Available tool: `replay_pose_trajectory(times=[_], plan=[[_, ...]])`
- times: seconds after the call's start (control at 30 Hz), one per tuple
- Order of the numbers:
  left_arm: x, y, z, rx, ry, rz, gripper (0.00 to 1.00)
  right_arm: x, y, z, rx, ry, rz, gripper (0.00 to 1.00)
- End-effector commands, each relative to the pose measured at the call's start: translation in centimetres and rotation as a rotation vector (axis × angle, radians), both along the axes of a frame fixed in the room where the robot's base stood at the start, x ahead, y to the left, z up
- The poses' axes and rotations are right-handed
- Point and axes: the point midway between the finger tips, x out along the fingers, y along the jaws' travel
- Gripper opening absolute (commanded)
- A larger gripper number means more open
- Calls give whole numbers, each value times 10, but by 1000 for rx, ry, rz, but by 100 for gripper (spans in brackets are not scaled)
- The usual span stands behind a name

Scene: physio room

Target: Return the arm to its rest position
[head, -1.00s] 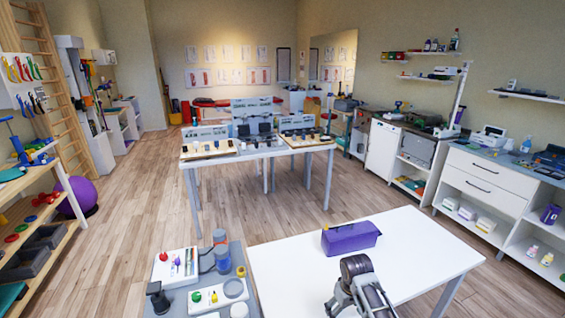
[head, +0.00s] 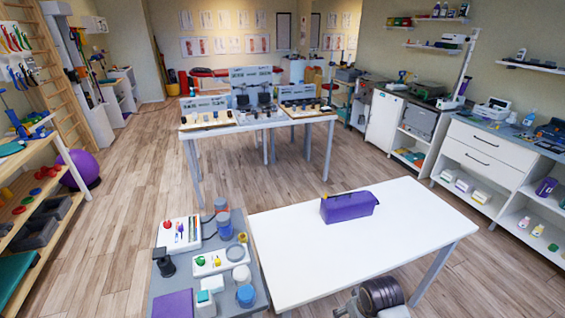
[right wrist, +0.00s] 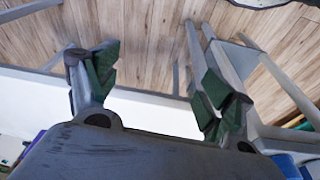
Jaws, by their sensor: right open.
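My right arm shows at the bottom edge of the head view, in front of the white table, with its gripper mostly cut off. In the right wrist view the right gripper (right wrist: 155,85) is open, its two green-padded fingers wide apart with nothing between them. The white table edge and the wooden floor lie beyond the fingers. My left gripper is not in view.
A purple box (head: 349,207) sits on the white table (head: 310,262), whose top is otherwise clear. A grey cart (head: 182,270) with small containers stands at its left. A workbench (head: 258,122) stands farther back, with wooden floor between.

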Motion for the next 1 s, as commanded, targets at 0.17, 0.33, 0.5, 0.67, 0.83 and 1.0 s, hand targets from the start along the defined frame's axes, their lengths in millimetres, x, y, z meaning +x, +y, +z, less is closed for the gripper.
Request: replay_pose_trajectory(times=[0.17, 0.33, 0.5, 0.67, 0.83, 1.0], plan=[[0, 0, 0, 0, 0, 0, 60, -28, -4, 14, 2, -25, -17, 82], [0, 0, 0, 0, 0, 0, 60, -48, -7, 27, 5, -47, -30, 82], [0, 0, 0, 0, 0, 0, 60, -60, -9, 36, 6, -62, -38, 82], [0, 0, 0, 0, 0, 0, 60, -69, -10, 43, 6, -72, -45, 82], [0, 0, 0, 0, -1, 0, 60, -76, -12, 49, 6, -79, -50, 82], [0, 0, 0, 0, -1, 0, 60, -82, -13, 54, 6, -85, -55, 82]])
